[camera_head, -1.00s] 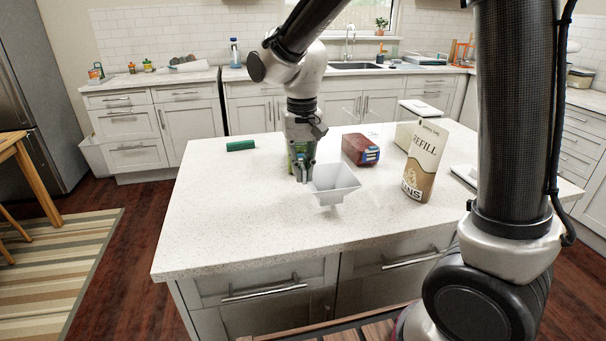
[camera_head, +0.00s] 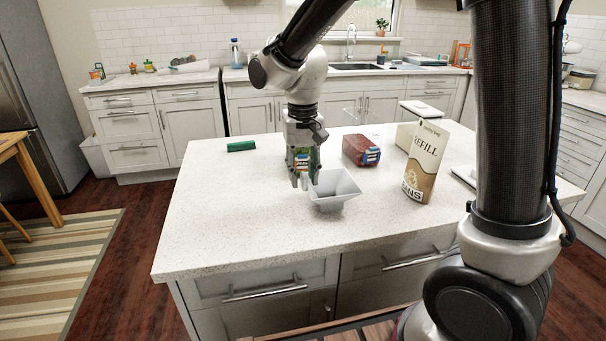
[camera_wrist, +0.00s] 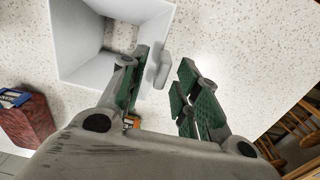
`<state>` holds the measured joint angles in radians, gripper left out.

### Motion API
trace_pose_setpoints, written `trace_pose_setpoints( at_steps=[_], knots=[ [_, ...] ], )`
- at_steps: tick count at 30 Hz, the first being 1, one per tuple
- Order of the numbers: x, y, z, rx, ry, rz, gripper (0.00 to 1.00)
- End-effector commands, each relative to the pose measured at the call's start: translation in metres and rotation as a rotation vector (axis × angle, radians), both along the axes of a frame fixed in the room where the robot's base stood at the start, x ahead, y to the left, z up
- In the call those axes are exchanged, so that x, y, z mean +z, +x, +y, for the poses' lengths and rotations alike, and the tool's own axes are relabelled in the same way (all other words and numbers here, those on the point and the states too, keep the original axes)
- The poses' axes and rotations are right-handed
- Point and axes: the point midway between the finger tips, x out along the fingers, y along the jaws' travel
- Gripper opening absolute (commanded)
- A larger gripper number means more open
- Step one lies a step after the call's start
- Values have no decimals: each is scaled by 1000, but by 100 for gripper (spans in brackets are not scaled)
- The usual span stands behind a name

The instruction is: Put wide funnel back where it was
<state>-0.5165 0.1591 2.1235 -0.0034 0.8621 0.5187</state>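The wide funnel (camera_head: 334,191) is a pale grey, square-mouthed piece at the middle of the island top, mouth upward and seemingly resting on the counter. My gripper (camera_head: 303,183) is at the funnel's left side, pointing down. In the wrist view my gripper's green-padded fingers (camera_wrist: 165,85) are apart, with the tab in the gap near the left finger and clear space beside the right finger.
A can labelled peas (camera_head: 302,162) stands right behind my gripper. A red-brown package (camera_head: 360,150) lies behind the funnel, and a tall refill pouch (camera_head: 425,162) stands to its right. A green cylinder (camera_head: 240,146) lies at left. The island's left front is clear.

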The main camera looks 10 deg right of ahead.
Motion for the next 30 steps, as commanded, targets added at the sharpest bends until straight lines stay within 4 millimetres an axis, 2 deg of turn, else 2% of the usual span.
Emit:
trace_pose_setpoints(
  at_steps=[9, 15, 19, 24, 26, 29, 30],
  knots=[
    [67, 1, 1, 0, 3, -6, 32],
    [102, 1, 1, 0, 3, -4, 32],
    [113, 0, 1, 0, 2, -3, 32],
    [117, 0, -1, 0, 1, -2, 32],
    [120, -3, -8, -3, 5, -10, 32],
    [130, -17, -39, -9, 23, -46, 32],
    [134, -28, -58, -11, 32, -68, 32]
  ],
)
